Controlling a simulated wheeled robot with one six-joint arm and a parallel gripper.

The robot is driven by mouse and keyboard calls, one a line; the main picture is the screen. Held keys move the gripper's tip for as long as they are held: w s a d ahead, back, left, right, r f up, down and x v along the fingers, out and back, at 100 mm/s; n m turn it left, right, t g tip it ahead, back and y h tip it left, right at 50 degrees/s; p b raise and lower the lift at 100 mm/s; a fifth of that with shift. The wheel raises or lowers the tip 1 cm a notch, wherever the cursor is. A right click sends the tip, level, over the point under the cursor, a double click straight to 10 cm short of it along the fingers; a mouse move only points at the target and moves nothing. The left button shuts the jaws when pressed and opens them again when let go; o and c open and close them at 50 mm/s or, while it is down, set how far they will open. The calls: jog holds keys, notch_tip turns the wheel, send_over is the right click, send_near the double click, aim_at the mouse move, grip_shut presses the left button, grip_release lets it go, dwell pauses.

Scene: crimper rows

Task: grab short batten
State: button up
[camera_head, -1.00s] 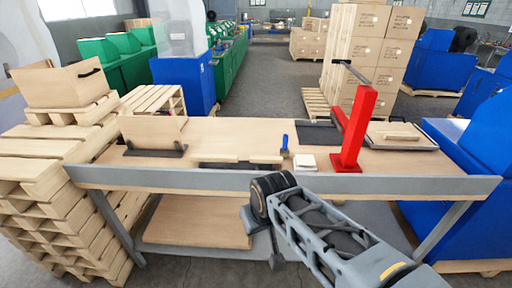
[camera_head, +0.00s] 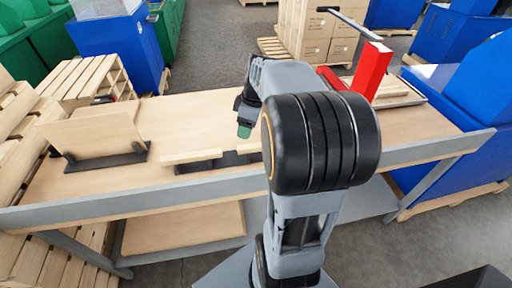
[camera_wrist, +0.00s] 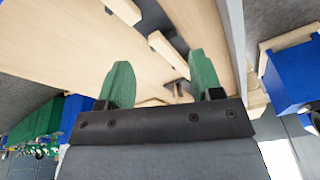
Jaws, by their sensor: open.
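Pale wooden battens lie on the workbench (camera_head: 90,178). One batten (camera_head: 192,157) rests on black supports at the front middle. Another pale piece (camera_head: 248,148) lies to its right, partly hidden by my arm. In the wrist view one batten (camera_wrist: 168,55) lies ahead of the fingers and another (camera_wrist: 124,10) lies farther up. I cannot tell which is the short batten. My gripper (camera_head: 244,126) is above the bench, behind these front pieces in the head view. Its green fingers (camera_wrist: 159,66) are open, with nothing held between them.
A red press (camera_head: 369,72) stands at the bench's right, beside a tray (camera_head: 402,98) with wood on it. A board (camera_head: 92,137) leans in a black stand at the left. A grey rail (camera_head: 110,206) edges the front. Blue machines flank the bench.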

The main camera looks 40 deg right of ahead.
jog(key=d+f+n+y, duration=0.2)
jog(key=d+n, duration=0.2)
jog(key=d, duration=0.7)
send_over(257, 145)
jog(key=s+d, duration=0.1)
jog(key=d, duration=0.1)
jog(key=shift+n, duration=0.4)
jog(key=f, duration=0.8)
jog(key=shift+d, duration=0.2)
jog(key=shift+p+x, duration=0.7)
jog(key=shift+x, duration=2.15)
jog(key=shift+w, duration=0.1)
jog(key=c, duration=1)
jog(key=shift+r, duration=0.15)
